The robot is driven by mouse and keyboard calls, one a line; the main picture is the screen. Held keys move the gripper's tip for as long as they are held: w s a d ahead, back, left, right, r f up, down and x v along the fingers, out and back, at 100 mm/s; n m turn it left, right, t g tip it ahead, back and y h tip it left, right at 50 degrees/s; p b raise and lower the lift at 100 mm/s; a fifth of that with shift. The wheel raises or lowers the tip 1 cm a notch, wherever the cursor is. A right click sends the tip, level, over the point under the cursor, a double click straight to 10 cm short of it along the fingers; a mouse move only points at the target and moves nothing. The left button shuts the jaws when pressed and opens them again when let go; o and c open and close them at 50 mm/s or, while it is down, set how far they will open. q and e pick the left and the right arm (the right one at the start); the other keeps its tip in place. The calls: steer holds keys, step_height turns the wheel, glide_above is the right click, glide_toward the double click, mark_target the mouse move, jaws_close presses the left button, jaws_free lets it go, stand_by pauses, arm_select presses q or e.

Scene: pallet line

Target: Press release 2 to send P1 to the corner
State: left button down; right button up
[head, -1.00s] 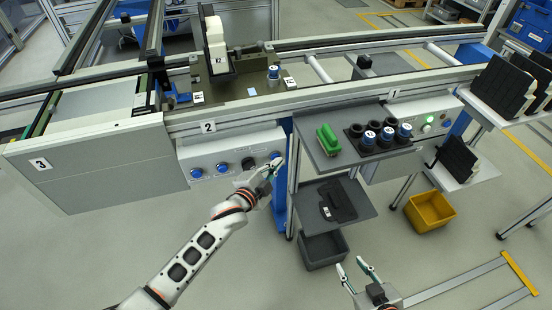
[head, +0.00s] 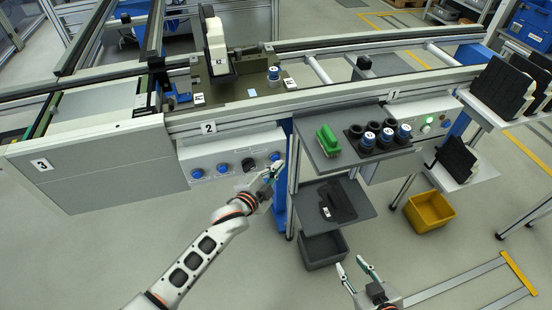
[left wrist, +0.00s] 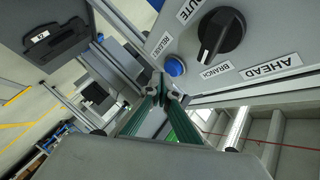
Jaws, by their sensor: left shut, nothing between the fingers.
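The release 2 button (left wrist: 174,66) is a blue push button beside its "RELEASE 2" label in the left wrist view. In the head view it is the rightmost blue button (head: 274,156) on the station 2 panel (head: 235,150). My left gripper (head: 276,168) is shut and empty, its tips just below and in front of this button; contact cannot be told. Its fingertips (left wrist: 166,92) also show in the left wrist view. A pallet (head: 235,92) carrying a white-and-black fixture (head: 217,45) stands on the line above the panel; its label is too small to read. My right gripper (head: 354,268) is open and empty.
A black route knob (left wrist: 221,36) sits beside the button, its pointer toward BRANCH. Two more blue buttons (head: 222,167) are to the left. A grey shelf (head: 318,163) with a green-handled item (head: 328,139) and several cylinders stands right of the panel.

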arm_select(q)
steer(key=shift+s, duration=0.25)
steer(key=shift+d, duration=0.1)
